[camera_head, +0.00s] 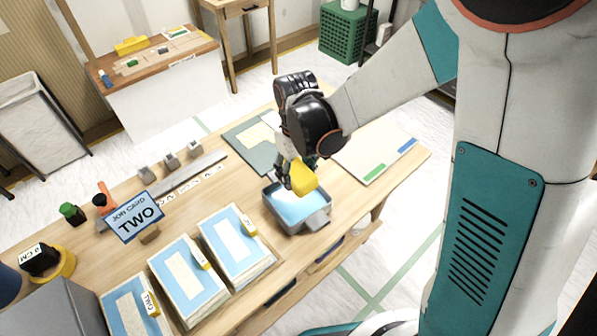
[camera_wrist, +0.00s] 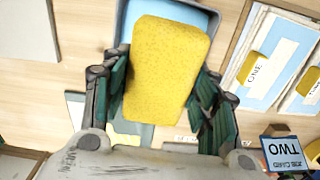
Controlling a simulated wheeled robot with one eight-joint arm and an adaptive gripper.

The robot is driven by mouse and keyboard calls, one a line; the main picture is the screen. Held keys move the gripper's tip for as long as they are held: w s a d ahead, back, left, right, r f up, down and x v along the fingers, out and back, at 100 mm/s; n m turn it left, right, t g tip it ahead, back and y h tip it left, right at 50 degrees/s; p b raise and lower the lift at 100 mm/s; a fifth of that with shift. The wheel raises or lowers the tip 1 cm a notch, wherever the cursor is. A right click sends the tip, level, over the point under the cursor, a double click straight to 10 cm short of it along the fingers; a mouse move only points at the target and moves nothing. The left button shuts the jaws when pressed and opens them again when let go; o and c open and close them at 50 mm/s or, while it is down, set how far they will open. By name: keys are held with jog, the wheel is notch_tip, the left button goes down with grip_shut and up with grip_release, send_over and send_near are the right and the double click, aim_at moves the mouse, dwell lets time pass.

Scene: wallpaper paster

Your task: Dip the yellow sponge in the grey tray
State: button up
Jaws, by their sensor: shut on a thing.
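The yellow sponge (camera_head: 303,177) is between the fingers of my gripper (camera_head: 290,172), over the grey tray. In the wrist view the sponge (camera_wrist: 166,70) fills the space between the two green-padded fingers of my gripper (camera_wrist: 163,95), which is shut on it. The grey tray (camera_head: 312,222) sits on the wooden table and holds light blue liquid. The tray's rim also shows behind the sponge in the wrist view (camera_wrist: 124,22). The sponge hides part of the tray. I cannot tell whether the sponge touches the liquid.
Several blue-and-cream panels (camera_head: 237,240) with yellow tags lie left of the tray. A "JOB CARD TWO" sign (camera_head: 136,217) stands farther left. A dark green mat (camera_head: 245,138) lies behind the tray and a pale board (camera_head: 375,155) to its right.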

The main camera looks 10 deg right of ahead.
jog(key=shift+f+b, duration=3.1)
jog(key=shift+f, duration=1.1)
jog(key=shift+f, duration=0.15)
jog(key=shift+f, duration=0.65)
jog(key=shift+f, duration=0.35)
jog(key=shift+f, duration=0.3)
jog(key=shift+r, duration=3.75)
